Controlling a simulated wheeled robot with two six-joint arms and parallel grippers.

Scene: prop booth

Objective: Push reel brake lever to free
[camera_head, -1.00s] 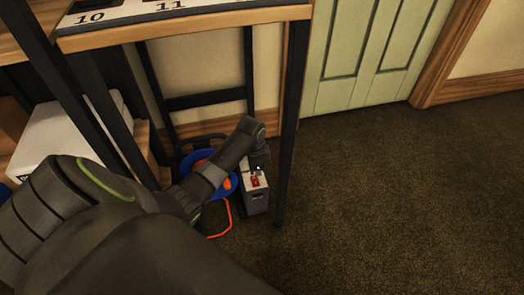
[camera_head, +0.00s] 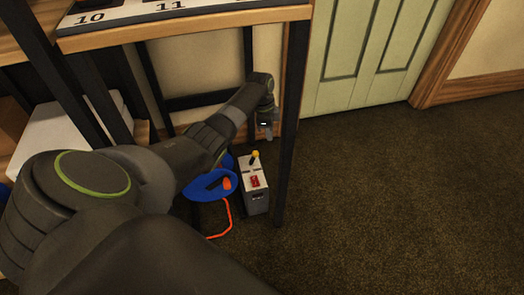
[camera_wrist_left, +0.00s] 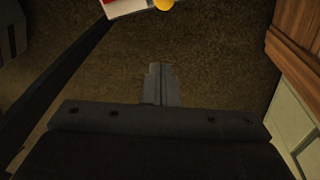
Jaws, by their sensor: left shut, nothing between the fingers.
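The brake lever (camera_head: 255,156) has a yellow knob and stands up from the white top of a grey box (camera_head: 256,200) with a red patch. The box is on the floor beside a blue reel (camera_head: 205,187), partly hidden by my arm. My left gripper (camera_head: 267,136) is shut and empty, above and behind the lever, apart from it. In the left wrist view, the shut fingers (camera_wrist_left: 161,84) point over bare carpet, with the yellow knob (camera_wrist_left: 163,5) and box top (camera_wrist_left: 128,8) at the upper edge. My right gripper is not in view.
A dark rack post (camera_head: 289,130) stands just right of the box, and a wooden shelf (camera_head: 180,32) spans above. An orange cable (camera_head: 230,218) runs from the reel. A white box (camera_head: 60,140) sits at left. Open carpet (camera_head: 400,200) lies to the right.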

